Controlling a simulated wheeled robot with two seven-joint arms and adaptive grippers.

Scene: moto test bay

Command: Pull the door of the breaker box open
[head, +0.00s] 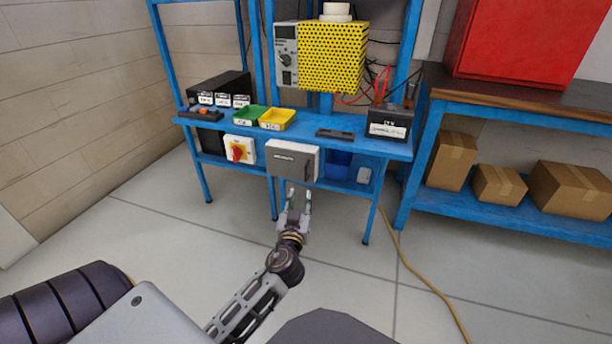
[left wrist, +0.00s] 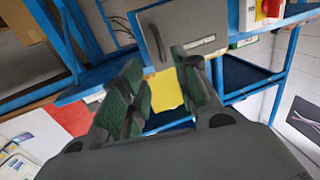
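The grey breaker box (head: 292,161) hangs below the front edge of the blue bench, with its labelled door facing me. The door looks closed, and a dark handle (head: 308,170) shows near its right side. The grey box (left wrist: 190,30) also shows at the top of the left wrist view, partly hidden by a finger. My left gripper (head: 298,190) is just below and in front of the box, its fingers spread and pointing up toward it. In the left wrist view the gripper (left wrist: 165,85) shows a gap between its green-padded fingers, with nothing held. My right gripper is not in view.
A switch box with a red knob (head: 239,149) hangs left of the breaker box. Green (head: 250,116) and yellow (head: 277,119) bins stand on the bench (head: 350,145). A blue table (head: 540,222) with cartons stands right. A cable (head: 415,265) lies on the otherwise open floor.

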